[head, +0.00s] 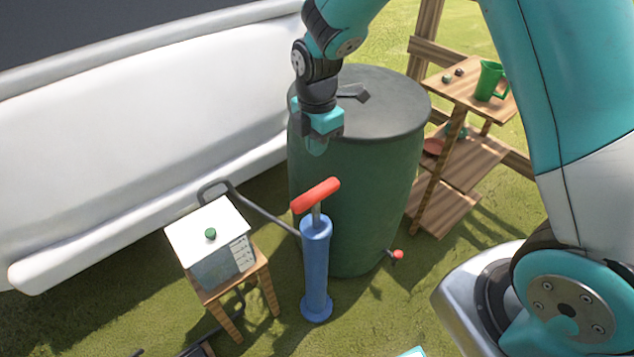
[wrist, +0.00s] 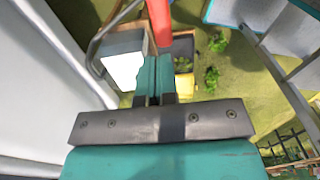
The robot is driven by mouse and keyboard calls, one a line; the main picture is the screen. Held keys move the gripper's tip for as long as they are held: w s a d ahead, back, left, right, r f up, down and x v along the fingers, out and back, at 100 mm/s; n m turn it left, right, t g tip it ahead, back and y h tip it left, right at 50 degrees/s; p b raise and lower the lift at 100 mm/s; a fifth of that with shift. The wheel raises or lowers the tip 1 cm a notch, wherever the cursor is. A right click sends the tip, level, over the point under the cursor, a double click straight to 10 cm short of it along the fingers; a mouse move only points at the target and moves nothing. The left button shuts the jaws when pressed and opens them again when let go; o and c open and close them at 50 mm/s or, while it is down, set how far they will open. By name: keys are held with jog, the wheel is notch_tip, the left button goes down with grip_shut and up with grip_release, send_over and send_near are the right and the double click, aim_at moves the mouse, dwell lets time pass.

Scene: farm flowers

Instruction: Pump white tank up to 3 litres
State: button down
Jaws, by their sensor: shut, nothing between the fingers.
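The white-topped tank (head: 218,247) stands on a small wooden stool at the left, with a green knob on its lid and scale marks on its side. Its water level is not readable. A blue hand pump (head: 316,268) with a red T-handle (head: 316,195) stands upright on the grass beside it, some of its rod showing. A grey hose (head: 262,212) runs from the pump toward the tank. My gripper (head: 317,148) is shut and empty, above the red handle and apart from it. The wrist view shows the fingers (wrist: 154,82) together, the red handle (wrist: 160,22) and the tank (wrist: 123,65).
A green barrel (head: 385,190) with a dark lid and red tap (head: 397,255) stands right behind the pump. A wooden shelf (head: 448,190) with a green jug (head: 489,80) is at the right. A white vehicle side (head: 140,110) borders the left.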

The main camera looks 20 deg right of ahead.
aim_at(317, 191)
notch_tip(317, 191, down, 12)
jog(key=shift+r+p, duration=0.1)
jog(key=shift+p, duration=0.25)
notch_tip(317, 191, down, 10)
jog(key=b, duration=0.6)
jog(key=shift+r, duration=0.15)
jog(key=shift+s, duration=0.1)
notch_tip(317, 191, up, 14)
jog(key=p, duration=0.3)
jog(key=shift+r, duration=0.2)
dwell(0.4)
